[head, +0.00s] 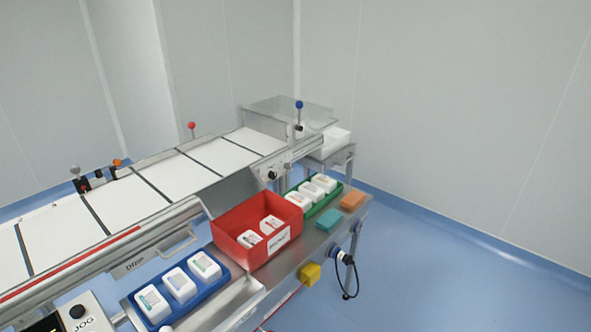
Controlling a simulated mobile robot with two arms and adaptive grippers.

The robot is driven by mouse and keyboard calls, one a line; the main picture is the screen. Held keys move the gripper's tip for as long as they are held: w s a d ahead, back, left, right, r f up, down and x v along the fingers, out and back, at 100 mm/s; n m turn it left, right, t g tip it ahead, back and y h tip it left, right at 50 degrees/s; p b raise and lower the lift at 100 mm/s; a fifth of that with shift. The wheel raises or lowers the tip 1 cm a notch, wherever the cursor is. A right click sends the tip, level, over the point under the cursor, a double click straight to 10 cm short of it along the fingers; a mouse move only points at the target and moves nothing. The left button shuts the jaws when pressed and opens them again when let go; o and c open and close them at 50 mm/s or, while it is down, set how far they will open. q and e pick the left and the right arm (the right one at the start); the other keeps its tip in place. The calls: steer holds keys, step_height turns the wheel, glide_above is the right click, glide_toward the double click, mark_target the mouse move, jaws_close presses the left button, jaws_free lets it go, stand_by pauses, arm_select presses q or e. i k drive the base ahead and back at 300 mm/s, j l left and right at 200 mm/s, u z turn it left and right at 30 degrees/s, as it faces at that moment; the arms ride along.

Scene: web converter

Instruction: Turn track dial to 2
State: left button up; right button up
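No dial that I can read as the track dial shows clearly. A small black knob (271,175) sits on the side of the web converter (190,165), below its covered far end. Its markings are too small to read, so I cannot tell its setting. Another black round control (77,311) is on a panel at the bottom left, beside the word JOG. Neither of my grippers shows in this view.
A red bin (258,253) with white packs stands on the front shelf, between a blue tray (135,318) and a green tray (309,211) of packs. Teal (329,219) and orange (352,200) blocks lie at right. The blue floor (450,270) at right is clear.

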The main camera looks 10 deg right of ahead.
mark_target(287, 165)
steer(key=z, duration=0.1)
steer(key=i+l+u, duration=0.1)
steer(key=u, duration=0.3)
steer(key=i+l+u, duration=0.1)
steer(key=l+u, duration=0.35)
steer(key=u, duration=0.3)
steer(key=l+u, duration=0.25)
steer(key=l, duration=0.65)
steer(key=l+u, duration=0.25)
steer(key=l, duration=0.65)
steer(key=l+u, duration=0.25)
steer(key=l, duration=0.7)
